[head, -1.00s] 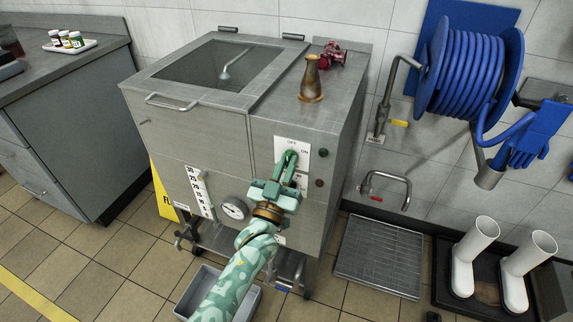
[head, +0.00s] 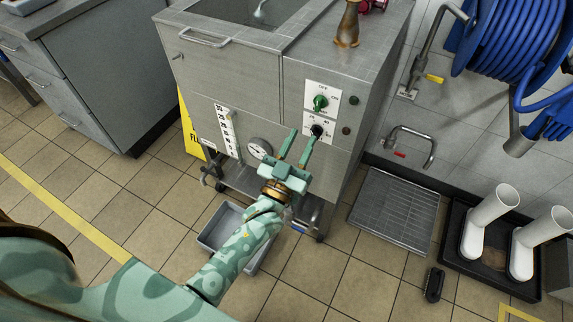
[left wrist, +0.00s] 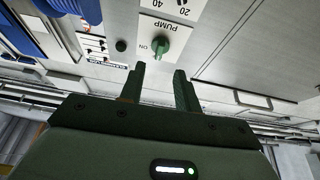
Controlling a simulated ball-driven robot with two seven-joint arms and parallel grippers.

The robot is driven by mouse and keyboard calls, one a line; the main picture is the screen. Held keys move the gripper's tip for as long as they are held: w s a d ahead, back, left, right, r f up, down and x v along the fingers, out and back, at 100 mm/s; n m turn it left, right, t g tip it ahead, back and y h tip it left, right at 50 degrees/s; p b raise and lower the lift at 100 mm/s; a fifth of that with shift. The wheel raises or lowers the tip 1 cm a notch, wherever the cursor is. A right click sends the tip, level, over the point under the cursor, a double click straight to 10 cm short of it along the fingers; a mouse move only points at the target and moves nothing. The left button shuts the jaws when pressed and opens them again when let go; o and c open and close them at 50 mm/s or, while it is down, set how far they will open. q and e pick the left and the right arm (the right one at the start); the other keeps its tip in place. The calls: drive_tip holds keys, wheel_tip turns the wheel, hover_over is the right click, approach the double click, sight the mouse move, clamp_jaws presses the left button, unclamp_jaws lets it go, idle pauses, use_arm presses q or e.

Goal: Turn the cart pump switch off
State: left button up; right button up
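My left gripper (head: 304,136) is open and empty, below the switch and in front of the panel. In the left wrist view its two fingers (left wrist: 160,70) stand apart with nothing between them, short of the knob. My right gripper is not in view.
A black knob (head: 316,130) sits just below the switch, close to my fingertips. A dial gauge (head: 259,148) and a scale strip (head: 228,132) are to the left. A grey bin (head: 213,230) stands on the floor under my arm. A floor grate (head: 393,210) lies to the right.

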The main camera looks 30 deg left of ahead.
use_arm(q)
drive_tip(key=v, duration=0.7)
drive_tip(key=shift+s+f, duration=0.2)
